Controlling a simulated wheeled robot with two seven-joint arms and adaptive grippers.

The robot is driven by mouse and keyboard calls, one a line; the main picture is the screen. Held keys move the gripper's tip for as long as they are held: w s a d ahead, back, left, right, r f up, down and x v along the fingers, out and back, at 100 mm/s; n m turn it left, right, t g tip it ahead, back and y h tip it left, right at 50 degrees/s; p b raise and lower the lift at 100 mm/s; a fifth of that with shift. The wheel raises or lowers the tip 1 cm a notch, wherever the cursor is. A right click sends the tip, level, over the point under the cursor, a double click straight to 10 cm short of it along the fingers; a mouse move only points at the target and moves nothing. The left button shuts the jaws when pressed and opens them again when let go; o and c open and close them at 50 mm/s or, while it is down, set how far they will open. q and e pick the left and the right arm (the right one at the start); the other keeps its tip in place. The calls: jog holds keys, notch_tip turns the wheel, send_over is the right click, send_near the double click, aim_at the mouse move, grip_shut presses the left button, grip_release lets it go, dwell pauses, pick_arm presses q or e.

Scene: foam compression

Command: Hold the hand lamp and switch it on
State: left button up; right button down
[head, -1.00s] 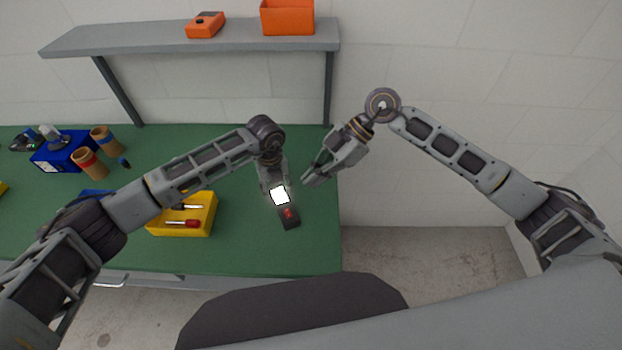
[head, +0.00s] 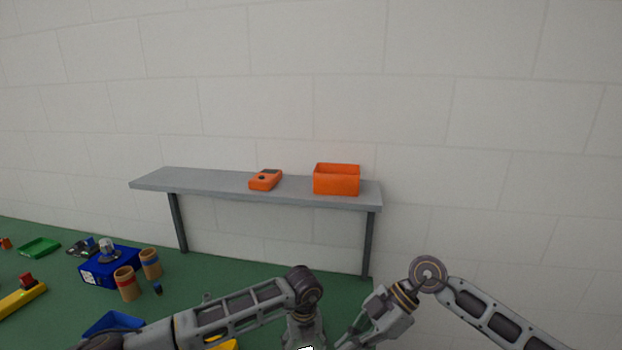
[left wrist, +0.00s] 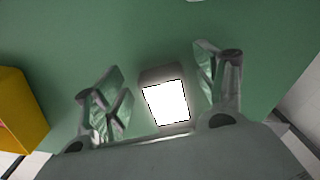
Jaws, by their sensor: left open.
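The hand lamp (left wrist: 166,103) lies on the green bench, with a bright white panel that looks lit. In the left wrist view it is between the two fingers of my left gripper (left wrist: 160,68), which are apart with a gap on each side. Its lower part is hidden by the gripper body. In the head view only a sliver of white shows at the bottom edge, below my left gripper (head: 303,335). My right gripper (head: 362,332) is just right of the left one; its fingertips reach the bottom edge, so its opening is unclear.
A grey shelf (head: 220,188) on the wall holds an orange meter (head: 265,180) and an orange bin (head: 337,180). On the bench's left are a blue box (head: 110,268), cardboard tubes (head: 127,284) and a green tray (head: 39,248). A yellow bin (left wrist: 20,110) stands left of my left gripper.

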pick_arm(q)
notch_tip(320, 180, up, 12)
jog(key=shift+f, duration=0.25)
dwell(0.4)
jog(key=shift+s+f, duration=0.1)
dwell(0.3)
